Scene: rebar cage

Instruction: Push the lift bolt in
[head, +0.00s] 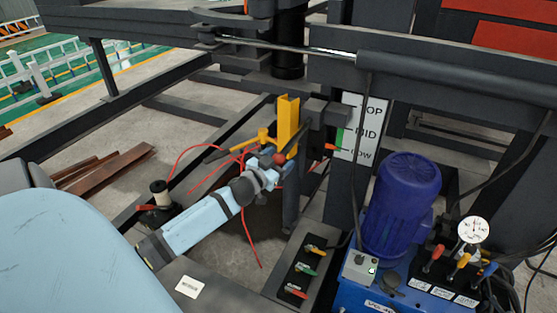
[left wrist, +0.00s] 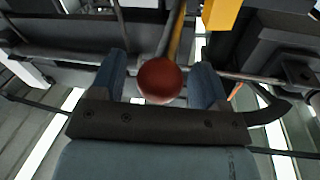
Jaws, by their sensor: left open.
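A yellow rod with a red ball knob (left wrist: 160,80), apparently the lift bolt, shows in the left wrist view. In the head view the knob (head: 279,158) is beside the upright yellow bracket (head: 288,124), partly hidden by my gripper. My left gripper (head: 272,170) is at the knob, on an arm reaching in from lower left. In the left wrist view its two fingers (left wrist: 159,84) are apart, one on each side of the knob. I cannot tell whether they touch it. How far in the bolt sits is not clear. My right gripper is not in view.
A TOP/MID/LOW sign (head: 361,127) stands right of the bracket. A blue motor (head: 401,205) and a lever panel (head: 302,268) are at the right. Thin red cables (head: 249,235) hang around my arm. A dark frame beam (head: 440,82) crosses above. A spool (head: 160,193) sits at left.

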